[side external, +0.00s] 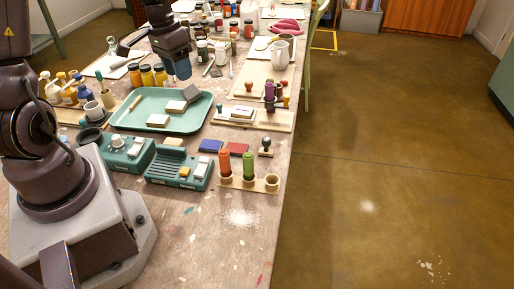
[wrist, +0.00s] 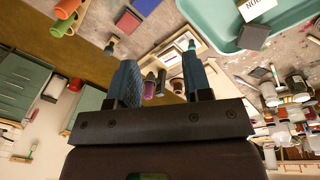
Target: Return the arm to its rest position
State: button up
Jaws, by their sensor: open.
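My gripper (side external: 178,80) hangs above the back of the green tray (side external: 122,118) in the side view, pointing down. In the wrist view its two blue fingers (wrist: 158,56) are spread apart, with nothing visibly held between them. The tray holds a dark grey block (side external: 191,93) and two pale blocks, one near the middle (side external: 176,106) and one in front (side external: 158,121). The tray (wrist: 290,38) also shows in the wrist view, with a lettered block and the grey block (wrist: 253,37). Whether the fingers touch anything cannot be told.
Green devices (side external: 178,170), ink pads (side external: 237,148) and orange and green cylinders (side external: 224,163) stand in front. Many jars crowd the table's back. The floor at right is clear.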

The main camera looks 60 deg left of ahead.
jog(key=s+d+r+m+t, duration=0.1)
jog(key=s+d+r+t, duration=0.1)
jog(key=s+d+r, duration=0.3)
jog(key=s+d+r+m+t+y, duration=0.1)
jog(key=s+d+r+t, duration=0.1)
jog(key=s+d+r, duration=0.3)
jog(key=d+r, duration=0.4)
jog(key=d, duration=0.4)
jog(key=shift+s+d+r, duration=0.15)
jog(key=shift+d+r, duration=0.1)
jog(key=shift+r, duration=0.1)
dwell(0.6)
